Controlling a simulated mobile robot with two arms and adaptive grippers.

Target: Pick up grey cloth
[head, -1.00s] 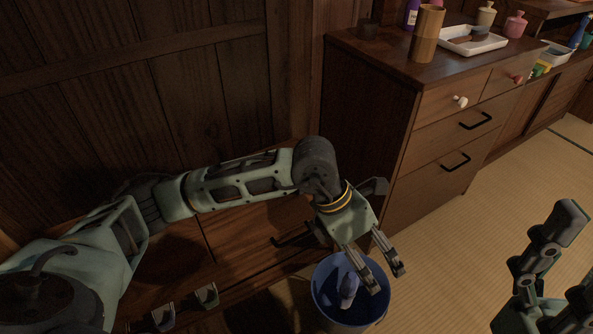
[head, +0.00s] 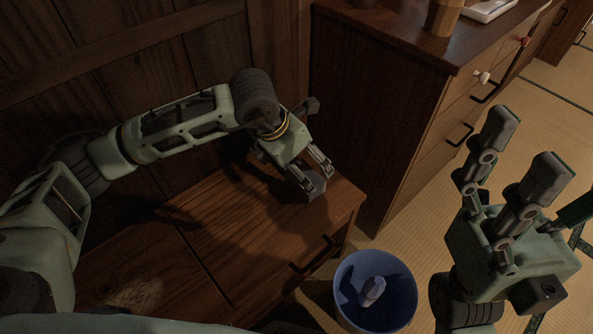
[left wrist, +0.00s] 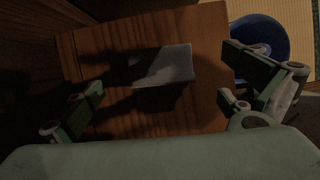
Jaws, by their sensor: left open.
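A flat grey cloth (left wrist: 165,66) lies on the wooden cabinet top in the left wrist view, in the gap between my left fingers and beyond them. In the head view its grey edge (head: 314,195) shows under my left gripper (head: 318,179), which hides part of it. The left gripper is open, points down at the cloth and holds nothing. I cannot tell whether its fingertips touch the cloth. My right gripper (head: 525,148) is raised at the right of the head view, its fingers apart and empty.
The low wooden cabinet (head: 220,230) stands against the wall. A blue bucket (head: 345,305) with a grey-blue object (head: 372,291) inside stands on the tatami beside it. A taller drawer chest (head: 375,125) rises close to the left gripper. Tatami (head: 425,225) is open between bucket and chest.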

